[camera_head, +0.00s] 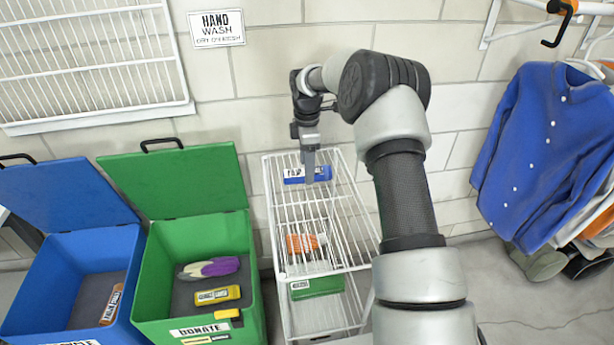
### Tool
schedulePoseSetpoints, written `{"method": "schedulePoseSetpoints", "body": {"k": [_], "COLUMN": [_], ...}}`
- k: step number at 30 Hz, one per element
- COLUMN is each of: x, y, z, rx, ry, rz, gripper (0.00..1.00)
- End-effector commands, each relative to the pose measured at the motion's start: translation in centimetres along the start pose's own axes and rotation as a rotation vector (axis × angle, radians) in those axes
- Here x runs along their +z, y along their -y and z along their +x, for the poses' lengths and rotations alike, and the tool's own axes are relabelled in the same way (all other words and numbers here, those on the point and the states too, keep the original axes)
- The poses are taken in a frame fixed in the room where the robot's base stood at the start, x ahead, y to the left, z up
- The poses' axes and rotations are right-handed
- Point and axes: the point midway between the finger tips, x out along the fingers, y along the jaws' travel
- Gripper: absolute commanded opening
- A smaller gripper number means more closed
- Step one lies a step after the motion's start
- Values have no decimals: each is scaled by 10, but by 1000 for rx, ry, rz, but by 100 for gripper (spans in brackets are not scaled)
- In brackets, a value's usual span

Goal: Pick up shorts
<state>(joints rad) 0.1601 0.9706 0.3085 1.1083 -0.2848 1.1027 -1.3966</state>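I cannot pick out anything that is clearly shorts. My gripper (309,178) points down at the top of the white wire rack (318,235), over or against a blue labelled item (320,174). I cannot tell whether it touches that item, or whether its fingers are open or shut. An orange labelled item (301,243) and a green labelled item (318,286) show lower in the rack, partly behind its wires. A grey and purple soft-looking thing (221,267) lies in the green bin (154,270).
The green bin, marked DONATE, also holds a yellow labelled item (217,296). A blue bin (22,290) with an orange labelled item (111,304) stands at the left. Both lids are open. A blue shirt (545,150) hangs at the right, shoes (540,262) below it.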

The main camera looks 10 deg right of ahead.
Motion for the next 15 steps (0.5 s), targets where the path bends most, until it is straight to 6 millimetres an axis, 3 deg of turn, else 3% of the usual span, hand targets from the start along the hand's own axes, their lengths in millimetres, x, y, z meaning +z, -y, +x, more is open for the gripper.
{"method": "schedulePoseSetpoints", "body": {"k": [3,10,11,15], "x": [0,0,0,0], "y": [0,0,0,0], "z": [18,21,21,21], "rx": [-1,1,1,1], "ry": [0,0,0,0], "rz": [0,0,0,0], "gripper": [62,62,61,37]}}
